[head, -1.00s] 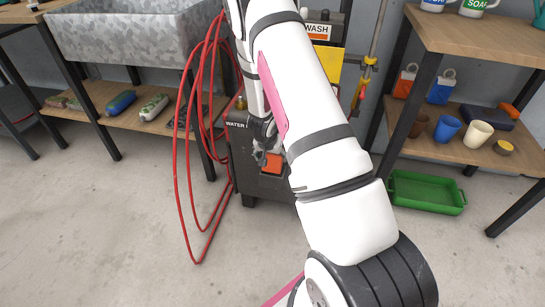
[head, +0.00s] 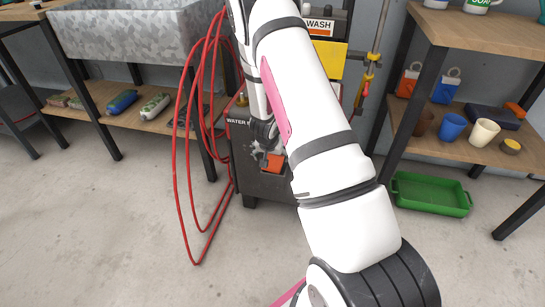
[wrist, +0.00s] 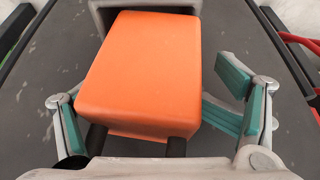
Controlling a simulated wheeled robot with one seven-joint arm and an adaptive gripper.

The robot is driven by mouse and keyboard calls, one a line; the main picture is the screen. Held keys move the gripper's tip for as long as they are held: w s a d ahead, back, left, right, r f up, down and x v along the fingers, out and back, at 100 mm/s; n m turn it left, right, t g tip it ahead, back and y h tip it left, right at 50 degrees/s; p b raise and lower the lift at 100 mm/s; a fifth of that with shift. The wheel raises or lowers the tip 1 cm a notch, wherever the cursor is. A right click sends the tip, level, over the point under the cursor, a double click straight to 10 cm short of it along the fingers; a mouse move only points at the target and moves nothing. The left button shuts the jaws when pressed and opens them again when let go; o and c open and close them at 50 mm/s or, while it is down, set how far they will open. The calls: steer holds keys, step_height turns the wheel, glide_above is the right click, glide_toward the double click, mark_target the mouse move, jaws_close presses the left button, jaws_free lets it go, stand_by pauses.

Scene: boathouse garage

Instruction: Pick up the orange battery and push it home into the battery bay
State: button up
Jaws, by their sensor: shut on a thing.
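The orange battery (wrist: 140,70) is a block with two dark bars at its near end, seen in the wrist view. It also shows in the head view (head: 275,163) low on the dark water unit (head: 245,180). In the head view my gripper (head: 263,150) is just above and left of the battery, partly hidden by my arm. A grey frame, probably the battery bay (wrist: 100,12), shows behind the battery's far end. How deep the battery sits is hidden.
A red hose (head: 178,170) hangs in loops left of the unit. A metal sink (head: 130,35) stands at left. A wooden shelf (head: 465,150) with cups is at right, with a green tray (head: 430,193) below. The front floor is clear.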

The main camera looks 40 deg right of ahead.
mark_target(274, 165)
steer(key=shift+g, duration=0.4)
steer(key=s+f, duration=0.2)
steer(key=f, duration=0.1)
steer(key=shift+s+a, duration=0.1)
steer(key=shift+s, duration=0.25)
steer(key=o, duration=1.8)
steer(key=shift+w+f, duration=0.2)
steer(key=shift+f, duration=0.15)
steer(key=shift+w+a+r+y, duration=0.1)
steer(key=shift+w+r+y, duration=0.1)
steer(key=shift+y, duration=0.1)
steer(key=shift+a+r, duration=0.1)
steer(key=shift+r, duration=0.15)
steer(key=v, duration=1.1)
steer(key=shift+s+r, duration=0.15)
steer(key=shift+s, duration=0.05)
